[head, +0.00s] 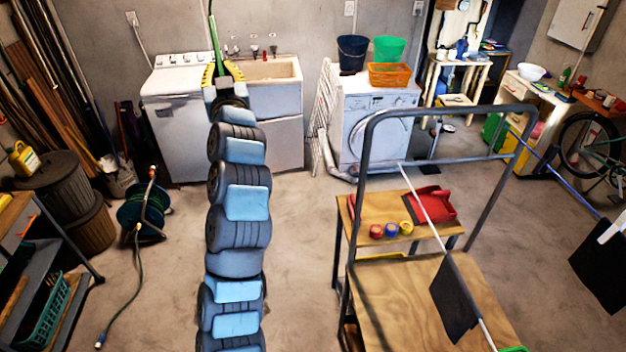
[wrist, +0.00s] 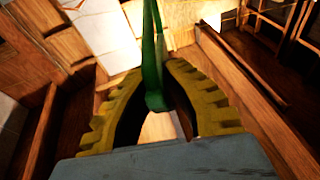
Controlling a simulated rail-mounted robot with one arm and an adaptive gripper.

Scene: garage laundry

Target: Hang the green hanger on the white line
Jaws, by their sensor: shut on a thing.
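My gripper (head: 221,68) is at the far end of my raised arm, in front of the washer and sink in the head view. Its yellow fingers are shut on the green hanger (head: 214,32), which rises above them and runs out of the top edge. In the wrist view the green hanger (wrist: 153,65) stands between the two fingers (wrist: 155,82); only a narrow part of it shows. The white line (head: 425,208) runs from the grey frame's crossbar toward the lower right, well away from my gripper. A dark cloth (head: 454,303) hangs on it.
A blue line (head: 568,175) with a black cloth (head: 597,275) is at the right. The grey metal frame (head: 372,140) stands around wooden tables (head: 395,285). A hose reel (head: 143,213) stands at the left. Floor between reel and tables is clear apart from my arm.

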